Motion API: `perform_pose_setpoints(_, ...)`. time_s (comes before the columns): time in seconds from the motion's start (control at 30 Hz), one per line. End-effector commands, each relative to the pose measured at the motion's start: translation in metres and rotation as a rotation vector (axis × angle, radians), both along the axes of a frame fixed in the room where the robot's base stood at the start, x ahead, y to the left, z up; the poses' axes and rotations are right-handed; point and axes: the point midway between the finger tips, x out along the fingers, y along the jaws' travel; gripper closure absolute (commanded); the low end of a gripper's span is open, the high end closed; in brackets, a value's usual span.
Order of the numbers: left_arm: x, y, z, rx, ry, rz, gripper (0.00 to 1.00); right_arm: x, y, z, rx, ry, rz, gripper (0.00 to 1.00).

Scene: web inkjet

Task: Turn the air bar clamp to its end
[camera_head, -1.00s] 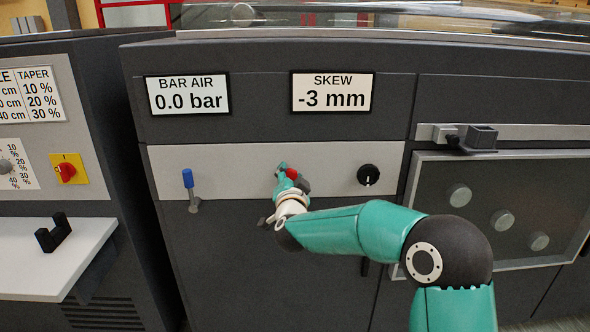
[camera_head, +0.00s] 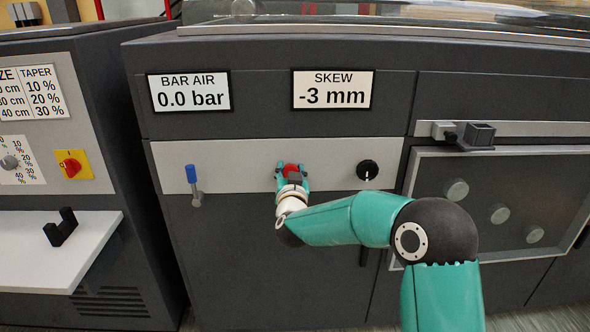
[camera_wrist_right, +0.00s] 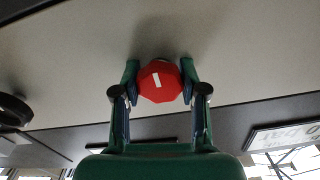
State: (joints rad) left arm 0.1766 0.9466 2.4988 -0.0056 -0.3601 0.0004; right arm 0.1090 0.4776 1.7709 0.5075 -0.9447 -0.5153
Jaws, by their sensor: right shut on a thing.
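A red faceted knob (camera_head: 291,170), which seems to be the air bar clamp, sits on the light grey strip of the dark machine. My right gripper (camera_head: 291,175) is shut on it, one finger on each side. In the right wrist view the red knob (camera_wrist_right: 160,81) shows face-on between the fingertips of the right gripper (camera_wrist_right: 160,78). A short white mark on its face is slightly tilted in that view. My left gripper is not in view.
A blue-topped lever (camera_head: 192,178) stands left of the red knob and a black knob (camera_head: 368,171) is to its right. Above are the BAR AIR display (camera_head: 189,93), reading 0.0 bar, and the SKEW display (camera_head: 333,90), reading -3 mm.

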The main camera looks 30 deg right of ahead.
Motion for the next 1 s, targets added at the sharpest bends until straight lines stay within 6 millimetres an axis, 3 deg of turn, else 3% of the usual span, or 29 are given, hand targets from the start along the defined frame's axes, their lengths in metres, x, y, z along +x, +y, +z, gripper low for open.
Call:
perform_pose_setpoints(0.03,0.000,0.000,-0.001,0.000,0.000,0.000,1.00,-0.001,0.001,-0.011,0.007,0.021,0.002,0.93)
perform_pose_setpoints(0.27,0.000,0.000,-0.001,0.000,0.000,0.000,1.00,-0.001,0.001,-0.011,0.009,0.022,0.002,0.93)
perform_pose_setpoints(0.3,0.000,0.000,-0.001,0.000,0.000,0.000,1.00,-0.001,0.001,-0.011,0.010,0.021,0.001,0.53)
perform_pose_setpoints(0.43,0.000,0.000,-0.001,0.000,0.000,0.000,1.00,-0.001,0.000,-0.008,0.007,0.016,0.001,0.32)
perform_pose_setpoints(0.77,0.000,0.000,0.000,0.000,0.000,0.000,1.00,-0.002,0.001,-0.004,0.003,0.007,0.000,0.32)
perform_pose_setpoints(1.0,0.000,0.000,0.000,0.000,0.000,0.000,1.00,-0.019,0.012,-0.003,0.004,0.007,0.001,0.32)
